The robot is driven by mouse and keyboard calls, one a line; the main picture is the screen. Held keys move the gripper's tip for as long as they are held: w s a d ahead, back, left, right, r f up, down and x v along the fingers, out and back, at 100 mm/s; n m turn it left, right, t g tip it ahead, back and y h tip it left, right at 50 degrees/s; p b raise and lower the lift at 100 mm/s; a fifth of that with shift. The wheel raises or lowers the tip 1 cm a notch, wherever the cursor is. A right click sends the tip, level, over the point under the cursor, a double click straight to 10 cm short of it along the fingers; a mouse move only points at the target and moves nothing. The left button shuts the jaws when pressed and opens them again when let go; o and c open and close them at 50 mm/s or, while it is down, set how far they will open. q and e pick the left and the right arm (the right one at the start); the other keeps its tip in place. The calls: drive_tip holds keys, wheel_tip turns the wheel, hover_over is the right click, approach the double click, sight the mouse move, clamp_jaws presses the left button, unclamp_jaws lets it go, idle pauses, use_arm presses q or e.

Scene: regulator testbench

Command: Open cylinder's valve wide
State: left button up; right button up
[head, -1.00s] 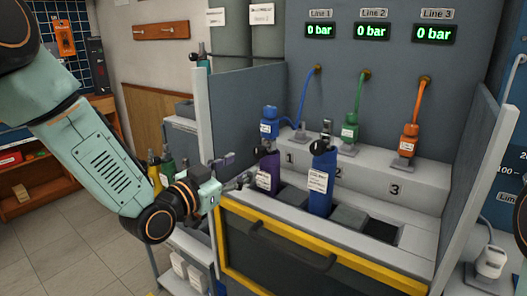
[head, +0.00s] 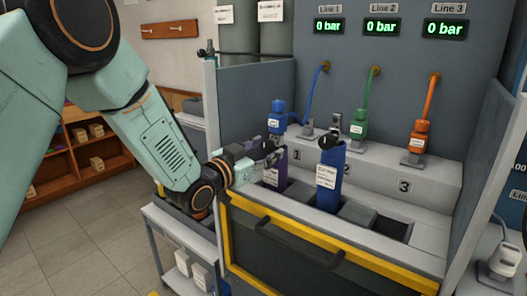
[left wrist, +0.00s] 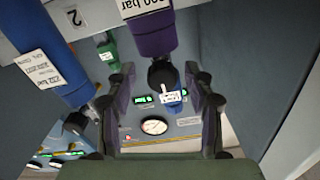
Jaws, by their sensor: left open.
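A purple cylinder (head: 273,172) stands in the slot by number 1, its top partly hidden by my left gripper (head: 272,156). In the left wrist view the purple cylinder (left wrist: 152,36) ends in a round black valve knob (left wrist: 162,73). My left gripper (left wrist: 164,103) is open, with one finger on each side of the knob; I cannot tell whether they touch it. A blue cylinder (head: 329,182) with a dark valve knob (head: 329,142) stands to the right. My right gripper is out of view.
The Line 1 display (head: 328,26) and the others read 0 bar. Grey side walls flank the bench; a yellow-edged front with a dark handle (head: 300,245) lies below.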

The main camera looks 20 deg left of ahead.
use_arm(q)
drive_tip(key=shift+a, duration=0.1)
drive_tip(key=shift+c, duration=0.3)
drive_tip(key=shift+f, duration=0.1)
drive_tip(key=shift+c, duration=0.6)
drive_tip(key=c, duration=0.5)
clamp_jaws()
